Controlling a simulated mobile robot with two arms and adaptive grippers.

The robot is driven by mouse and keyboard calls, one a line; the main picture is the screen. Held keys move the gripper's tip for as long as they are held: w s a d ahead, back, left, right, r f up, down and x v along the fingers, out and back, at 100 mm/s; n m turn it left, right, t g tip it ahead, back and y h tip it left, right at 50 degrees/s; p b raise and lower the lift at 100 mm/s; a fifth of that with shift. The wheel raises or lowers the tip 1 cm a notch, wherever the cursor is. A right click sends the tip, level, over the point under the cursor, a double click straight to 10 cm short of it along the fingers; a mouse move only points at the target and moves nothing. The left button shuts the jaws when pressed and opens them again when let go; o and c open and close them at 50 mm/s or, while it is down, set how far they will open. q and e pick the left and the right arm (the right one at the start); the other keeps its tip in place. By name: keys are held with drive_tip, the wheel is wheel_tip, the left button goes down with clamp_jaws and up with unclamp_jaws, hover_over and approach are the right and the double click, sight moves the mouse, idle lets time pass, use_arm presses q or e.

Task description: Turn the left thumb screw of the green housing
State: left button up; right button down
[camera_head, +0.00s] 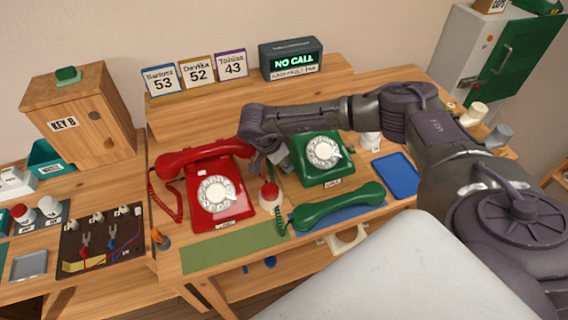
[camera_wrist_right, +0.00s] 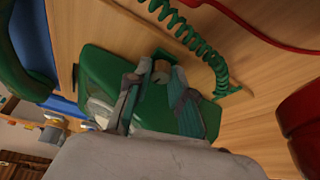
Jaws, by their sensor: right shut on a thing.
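The green phone (camera_head: 320,158) has its housing on the wooden desk, with its dial facing up and its handset off. My right gripper (camera_head: 279,160) reaches down at the left side of this housing. My left gripper is not in view.
The green handset (camera_head: 340,207) lies on a blue mat in front of the phone. A red phone (camera_head: 216,190) stands close on the left. A red-topped white object (camera_head: 270,197) stands between. A blue tray (camera_head: 396,175) lies right. The green coiled cord (camera_wrist_right: 195,42) runs near my fingers.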

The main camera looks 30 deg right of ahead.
drive_tip(key=shift+n+t, duration=0.4)
drive_tip(key=shift+n, duration=0.6)
drive_tip(key=shift+b, duration=0.3)
drive_tip(key=c, duration=1)
unclamp_jaws()
